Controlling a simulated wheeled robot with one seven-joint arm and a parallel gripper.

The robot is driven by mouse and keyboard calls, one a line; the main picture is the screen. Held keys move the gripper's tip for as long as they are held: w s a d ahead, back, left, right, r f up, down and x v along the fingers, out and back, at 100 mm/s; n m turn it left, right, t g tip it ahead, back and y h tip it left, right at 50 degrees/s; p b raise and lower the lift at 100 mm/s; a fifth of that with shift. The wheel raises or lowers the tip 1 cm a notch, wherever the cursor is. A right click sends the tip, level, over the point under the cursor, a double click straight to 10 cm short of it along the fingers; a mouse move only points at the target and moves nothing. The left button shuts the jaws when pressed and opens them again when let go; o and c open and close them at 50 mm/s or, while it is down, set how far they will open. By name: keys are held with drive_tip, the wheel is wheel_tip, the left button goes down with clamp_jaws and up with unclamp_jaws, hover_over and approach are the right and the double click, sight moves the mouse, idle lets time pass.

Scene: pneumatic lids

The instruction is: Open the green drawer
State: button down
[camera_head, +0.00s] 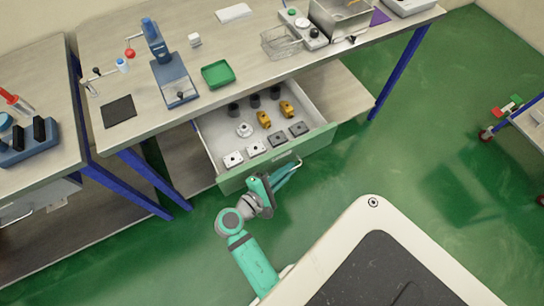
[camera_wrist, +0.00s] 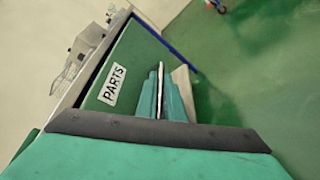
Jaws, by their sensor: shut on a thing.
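The green drawer (camera_head: 318,140) is pulled well out from under the bench in the head view, and its contents show. Its green front with a "PARTS" label (camera_wrist: 112,85) shows in the wrist view. My gripper (camera_head: 296,164) is at the outer side of the drawer front, near its handle. In the wrist view my gripper's fingers (camera_wrist: 159,92) are close together, shut on the drawer handle, which is mostly hidden between them.
Inside the drawer are several small grey, black and yellow parts (camera_head: 264,119). The bench top (camera_head: 215,45) above holds a blue press (camera_head: 173,80), a green tray (camera_head: 217,74) and a wire basket (camera_head: 281,41). Blue bench legs (camera_head: 398,75) stand either side.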

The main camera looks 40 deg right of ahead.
drive_tip(key=shift+s+a+f, duration=0.1)
drive_tip(key=shift+s+a, duration=0.15)
drive_tip(key=shift+a, duration=0.05)
drive_tip(key=c, duration=2.2)
unclamp_jaws()
drive_tip(key=shift+o, duration=0.2)
drive_tip(key=shift+s, duration=0.1)
drive_tip(key=v, duration=1)
drive_tip(key=shift+a+r, duration=0.2)
drive_tip(key=shift+a, duration=0.15)
